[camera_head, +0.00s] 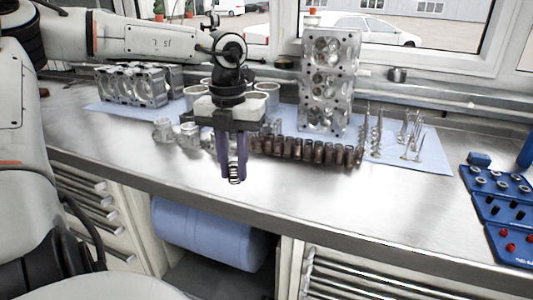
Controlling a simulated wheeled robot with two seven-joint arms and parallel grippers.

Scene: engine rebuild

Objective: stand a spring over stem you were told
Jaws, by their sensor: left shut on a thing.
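My left gripper (234,176) points straight down near the front edge of the bench. It is shut on a small dark coil spring (235,180), whose coils show low between the purple fingers. The spring hangs upright; I cannot tell its height above the bench. Several thin metal valves with stems stand on the blue mat to the right, one group at the mat's middle (374,132) and another further right (408,130). I cannot tell which stem is meant. My right gripper is not in view.
A row of brown cylindrical parts (305,151) lies right of the gripper. A tall cylinder head (328,80) stands behind it, and an engine block (132,86) stands at the back left. A blue tray (492,206) is at the right. The bench (385,205) is clear in front.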

